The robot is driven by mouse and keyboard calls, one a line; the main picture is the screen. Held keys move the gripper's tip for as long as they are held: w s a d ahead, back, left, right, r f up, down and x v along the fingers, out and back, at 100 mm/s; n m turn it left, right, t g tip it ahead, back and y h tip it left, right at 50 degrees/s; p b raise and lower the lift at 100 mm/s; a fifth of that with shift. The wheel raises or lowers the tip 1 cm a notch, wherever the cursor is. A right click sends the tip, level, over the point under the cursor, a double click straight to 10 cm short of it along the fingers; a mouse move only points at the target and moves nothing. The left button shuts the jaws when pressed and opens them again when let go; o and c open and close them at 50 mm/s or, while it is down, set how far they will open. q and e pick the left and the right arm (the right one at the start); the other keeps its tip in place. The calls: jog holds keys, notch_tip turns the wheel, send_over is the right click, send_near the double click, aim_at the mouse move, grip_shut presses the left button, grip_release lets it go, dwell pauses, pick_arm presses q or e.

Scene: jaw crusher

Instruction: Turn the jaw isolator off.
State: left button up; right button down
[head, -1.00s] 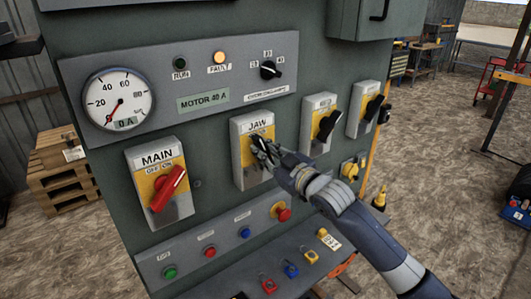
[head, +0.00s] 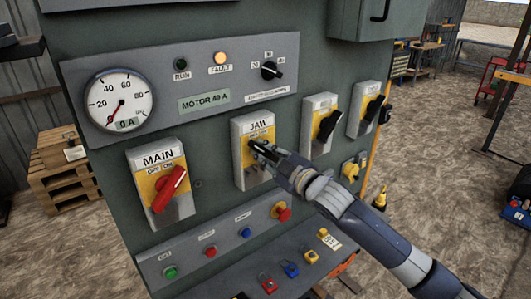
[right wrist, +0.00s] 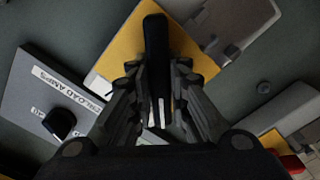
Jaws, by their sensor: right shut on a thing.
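The jaw isolator (head: 240,170) is a grey box with a yellow plate, labelled JAW, mid-panel. My right gripper (head: 260,149) is at its front. In the right wrist view the black handle (right wrist: 157,35) stands between the two fingers of the right gripper (right wrist: 160,80), which are shut on it. In the head view the fingers hide most of the handle, so its exact angle against the OFF and ON marks cannot be read there. My left gripper is not in view.
The MAIN isolator (head: 168,190) with a tilted red handle is to the left. Two isolators with black handles (head: 327,125) are to the right. Below is a sloped desk with push-buttons and a red mushroom button (head: 283,211). Colored padlocks (head: 290,269) lie lower down.

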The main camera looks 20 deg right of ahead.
jog(key=c, duration=1.5)
grip_release()
jog(key=shift+s, duration=0.1)
jog(key=v, duration=1.2)
